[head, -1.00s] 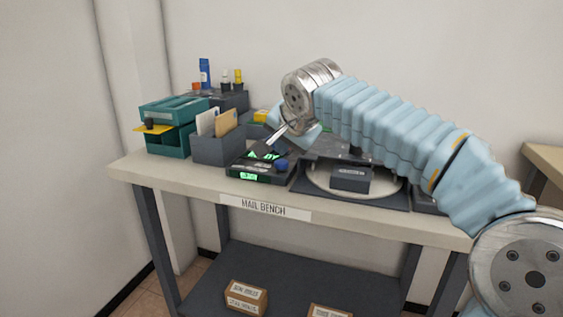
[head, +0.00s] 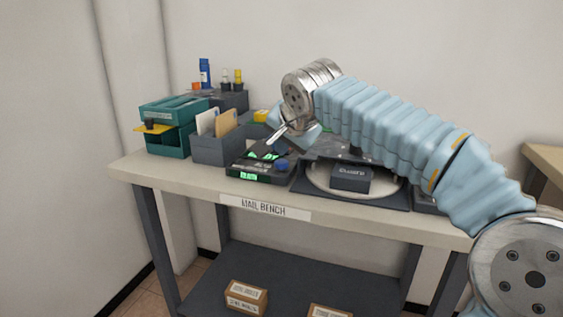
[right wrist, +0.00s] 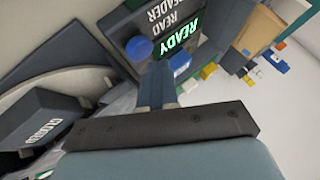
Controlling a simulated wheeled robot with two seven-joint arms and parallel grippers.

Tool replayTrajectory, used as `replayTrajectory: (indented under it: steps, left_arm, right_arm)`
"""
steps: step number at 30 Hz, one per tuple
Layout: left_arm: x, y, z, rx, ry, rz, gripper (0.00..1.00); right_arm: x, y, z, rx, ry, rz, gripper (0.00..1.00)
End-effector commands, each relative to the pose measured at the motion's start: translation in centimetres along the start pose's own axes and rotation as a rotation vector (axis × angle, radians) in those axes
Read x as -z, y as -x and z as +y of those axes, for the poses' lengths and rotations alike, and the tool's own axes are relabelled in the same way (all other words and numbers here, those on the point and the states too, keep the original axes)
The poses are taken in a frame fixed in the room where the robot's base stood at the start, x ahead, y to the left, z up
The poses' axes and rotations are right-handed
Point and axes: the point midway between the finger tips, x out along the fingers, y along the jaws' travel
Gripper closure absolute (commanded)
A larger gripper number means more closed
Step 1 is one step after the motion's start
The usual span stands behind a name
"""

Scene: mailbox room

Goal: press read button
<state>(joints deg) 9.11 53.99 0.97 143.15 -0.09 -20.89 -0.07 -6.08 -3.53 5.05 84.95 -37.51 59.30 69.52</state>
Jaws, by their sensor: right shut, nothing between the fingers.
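The dark reader (head: 258,172) lies on the mail bench, with a lit green display at its front. A round blue button (head: 281,165) sits on its right side. In the right wrist view the reader (right wrist: 158,22) shows the words READ and READY, and the blue button (right wrist: 139,48) is just left of my fingertips. My right gripper (head: 273,138) is shut and empty, its fingertips over the back part of the reader. In the right wrist view the fingers (right wrist: 163,75) appear beside the button; contact cannot be told. My left gripper is not in view.
Right of the reader is a dark box (head: 350,178) on a round plate (head: 322,186). A grey holder with envelopes (head: 217,150) and a teal tray unit (head: 165,143) stand to the left. Bottles stand behind. The bench's front edge (head: 200,190) is clear.

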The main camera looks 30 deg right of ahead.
Motion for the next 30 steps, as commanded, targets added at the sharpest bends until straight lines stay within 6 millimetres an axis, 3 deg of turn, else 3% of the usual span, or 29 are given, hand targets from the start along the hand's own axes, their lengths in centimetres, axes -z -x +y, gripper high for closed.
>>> replayTrajectory:
  steps: [30]
  left_arm:
    - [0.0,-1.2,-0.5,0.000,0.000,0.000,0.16]
  right_arm:
    - [-0.7,-0.9,0.7,0.000,0.000,0.000,1.00]
